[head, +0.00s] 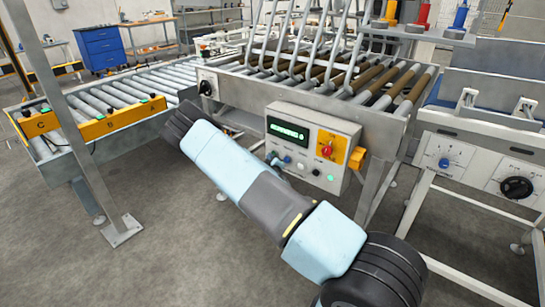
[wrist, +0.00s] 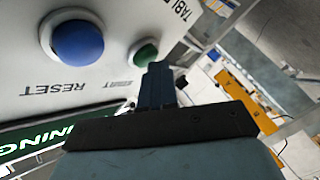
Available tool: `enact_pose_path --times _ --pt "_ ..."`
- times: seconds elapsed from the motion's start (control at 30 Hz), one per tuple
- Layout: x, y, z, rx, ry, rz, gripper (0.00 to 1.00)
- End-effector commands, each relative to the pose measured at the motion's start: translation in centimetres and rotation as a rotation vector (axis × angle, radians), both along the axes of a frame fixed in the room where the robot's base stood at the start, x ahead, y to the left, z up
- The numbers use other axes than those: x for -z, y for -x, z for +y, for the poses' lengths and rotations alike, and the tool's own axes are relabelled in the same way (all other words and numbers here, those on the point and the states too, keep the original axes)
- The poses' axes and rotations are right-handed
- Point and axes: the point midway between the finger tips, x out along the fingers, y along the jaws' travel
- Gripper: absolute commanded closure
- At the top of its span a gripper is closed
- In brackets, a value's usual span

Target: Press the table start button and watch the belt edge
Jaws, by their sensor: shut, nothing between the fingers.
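The green table start button (wrist: 145,54) shows in the wrist view, beside the blue reset button (wrist: 78,42); the lettering is upside down. My gripper (wrist: 158,68) is shut and empty, its dark blue fingertips at the edge of the green button and partly covering it. I cannot tell whether they touch it. In the head view the control panel (head: 308,125) hangs on the front of the roller table, and the blue button shows there too (head: 287,159). The roller table's front edge (head: 300,92) is in plain view; its brown rollers (head: 400,85) lie behind it.
The panel's green display (head: 288,130) is lit; letters ending "NING" show in the wrist view. A red knob (head: 327,149) sits to its right. A roller conveyor (head: 120,85) stands left, a grey post (head: 70,110) before it. A white-framed machine (head: 480,165) stands right.

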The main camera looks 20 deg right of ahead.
Motion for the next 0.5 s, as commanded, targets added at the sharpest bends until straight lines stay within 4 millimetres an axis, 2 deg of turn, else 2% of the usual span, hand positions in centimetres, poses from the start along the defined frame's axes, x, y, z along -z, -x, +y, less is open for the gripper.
enact_pose_path --times 0.5 --pt "0.0 1.0 1.3 -0.001 0.0 0.001 1.0"
